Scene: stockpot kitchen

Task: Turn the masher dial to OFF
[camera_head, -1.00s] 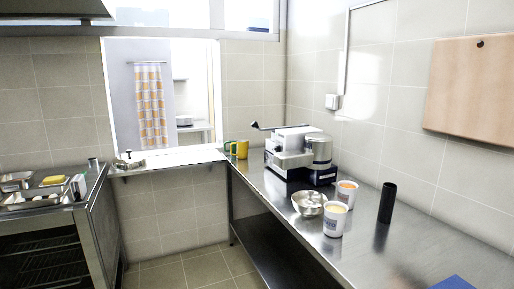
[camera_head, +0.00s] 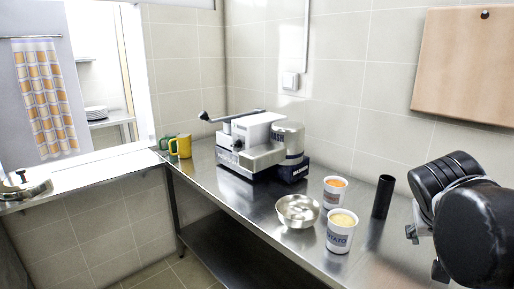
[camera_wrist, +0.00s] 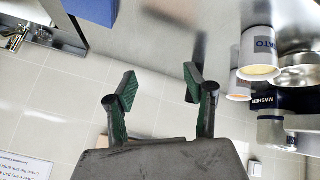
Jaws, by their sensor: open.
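The masher (camera_head: 258,142) stands on the steel counter in the head view, a white and metal machine with a crank handle, a metal cylinder and a dark blue base lettered MASHER. Small dark details show on its front, but I cannot make out the dial or its setting. In the wrist view part of the masher's lettered base (camera_wrist: 262,103) shows at the right, upside down. My gripper (camera_wrist: 160,87) is open and empty in the wrist view, its two green-padded fingers apart. It is away from the masher; my black arm is at the right of the head view.
A metal bowl (camera_head: 298,211), a potato cup (camera_head: 341,236), another cup (camera_head: 334,192) and a black cylinder (camera_head: 383,197) stand on the counter between my arm and the masher. Yellow and green mugs (camera_head: 181,147) stand beyond it. A wooden board (camera_head: 465,65) hangs on the wall.

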